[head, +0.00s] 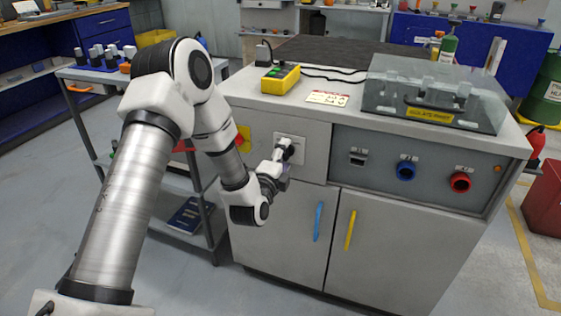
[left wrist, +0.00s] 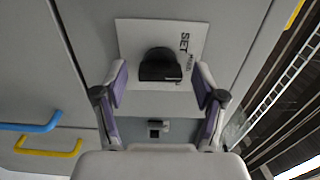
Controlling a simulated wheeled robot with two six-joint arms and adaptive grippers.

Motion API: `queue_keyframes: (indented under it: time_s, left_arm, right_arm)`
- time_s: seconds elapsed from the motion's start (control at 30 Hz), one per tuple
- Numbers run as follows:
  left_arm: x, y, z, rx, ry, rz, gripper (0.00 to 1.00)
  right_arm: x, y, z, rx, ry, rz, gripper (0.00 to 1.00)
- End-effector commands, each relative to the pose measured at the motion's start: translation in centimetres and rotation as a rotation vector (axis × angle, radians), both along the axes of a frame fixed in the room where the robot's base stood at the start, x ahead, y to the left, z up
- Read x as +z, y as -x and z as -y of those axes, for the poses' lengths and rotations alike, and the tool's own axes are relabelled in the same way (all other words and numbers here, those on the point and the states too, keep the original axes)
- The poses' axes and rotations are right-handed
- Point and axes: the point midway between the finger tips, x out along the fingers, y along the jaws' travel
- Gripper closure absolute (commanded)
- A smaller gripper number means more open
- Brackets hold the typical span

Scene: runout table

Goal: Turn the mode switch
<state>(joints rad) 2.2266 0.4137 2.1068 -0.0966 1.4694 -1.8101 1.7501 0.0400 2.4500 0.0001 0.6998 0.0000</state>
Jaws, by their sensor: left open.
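The mode switch is a black knob (left wrist: 160,66) on a white plate (left wrist: 132,38) with "SET" lettering, seen in the left wrist view. In the head view the plate (head: 298,143) is on the cabinet's front panel, and the gripper partly covers it. My left gripper (head: 284,152) is in front of the plate. Its two purple-padded fingers are open, one on each side of the knob in the left wrist view, with gaps and no visible contact. I cannot tell how deep the knob reaches between them. My right gripper is not in view.
A red-and-yellow switch (head: 243,139) is just left, partly behind my arm. Sockets, including a blue one (head: 406,170) and a red one (head: 460,182), are to the right. Blue (head: 318,221) and yellow (head: 350,230) door handles are below. A clear cover (head: 440,90) stands on top.

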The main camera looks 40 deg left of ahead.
Motion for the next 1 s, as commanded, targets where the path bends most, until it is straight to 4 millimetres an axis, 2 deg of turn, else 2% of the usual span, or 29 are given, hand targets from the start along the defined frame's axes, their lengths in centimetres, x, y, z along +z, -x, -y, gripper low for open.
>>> queue_keyframes:
  time_s: [0.17,0.4,0.5,0.63,1.0]
  left_arm:
    - [-0.1,2.8,0.7,0.000,0.003,-0.003,0.30]
    - [-0.1,8.8,2.1,0.000,0.003,-0.004,0.30]
    - [-0.1,10.5,2.5,-0.001,0.002,-0.004,0.30]
    - [0.0,11.4,2.7,0.000,0.000,-0.001,0.30]
    - [0.0,11.4,2.7,0.000,0.000,0.000,0.30]
  right_arm:
    - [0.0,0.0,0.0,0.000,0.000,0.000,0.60]
    - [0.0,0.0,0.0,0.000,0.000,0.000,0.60]
    - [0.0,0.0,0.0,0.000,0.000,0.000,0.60]
    - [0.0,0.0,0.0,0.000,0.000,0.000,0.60]
    - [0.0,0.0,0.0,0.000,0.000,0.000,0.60]
